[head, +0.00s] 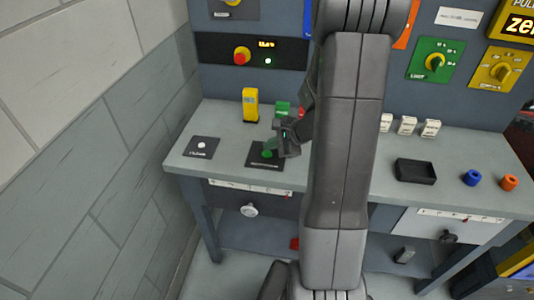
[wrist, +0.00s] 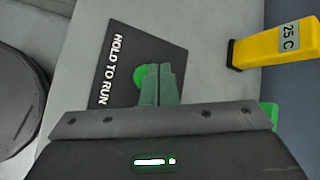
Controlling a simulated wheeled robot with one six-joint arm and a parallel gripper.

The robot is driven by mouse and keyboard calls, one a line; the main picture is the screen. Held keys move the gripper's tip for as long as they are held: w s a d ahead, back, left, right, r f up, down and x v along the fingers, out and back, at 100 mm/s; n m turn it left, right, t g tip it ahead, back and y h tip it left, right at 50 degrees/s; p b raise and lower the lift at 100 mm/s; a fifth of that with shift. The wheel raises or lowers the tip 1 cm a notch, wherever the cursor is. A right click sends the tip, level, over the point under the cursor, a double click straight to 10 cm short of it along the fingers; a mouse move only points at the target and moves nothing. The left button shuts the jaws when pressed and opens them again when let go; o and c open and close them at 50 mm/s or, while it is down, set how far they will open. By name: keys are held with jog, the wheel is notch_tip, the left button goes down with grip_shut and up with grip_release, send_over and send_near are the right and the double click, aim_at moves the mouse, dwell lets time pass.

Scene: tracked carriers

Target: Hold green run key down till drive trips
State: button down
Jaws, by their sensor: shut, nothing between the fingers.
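The green run key (wrist: 143,74) sits on a black plate (wrist: 122,60) lettered "HOLD TO RUN". In the head view the key (head: 268,154) and its plate (head: 258,162) are at the front left of the bench. My gripper (wrist: 158,70) is shut and empty, its green fingertips over the key and covering part of it. In the head view my gripper (head: 272,145) points down at the key from the right. I cannot tell whether the fingertips touch the key or whether it is pressed in.
A yellow block (head: 250,105) marked 25 C stands behind the plate. A plate with a white button (head: 202,146) lies to the left. A red knob (head: 242,55) is on the back panel. A black tray (head: 415,171), a blue ring (head: 472,177) and an orange ring (head: 509,182) are at right.

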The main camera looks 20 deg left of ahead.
aim_at(270, 155)
jog(key=shift+f, duration=0.1)
dwell(0.3)
jog(key=shift+f+b, duration=0.3)
jog(key=shift+b, duration=0.15)
jog(key=shift+f+b, duration=0.5)
dwell(0.5)
dwell(3.3)
jog(key=shift+r+p, duration=0.7)
jog(key=shift+r, duration=0.25)
jog(key=shift+r+p, duration=1.9)
jog(key=shift+r, duration=0.55)
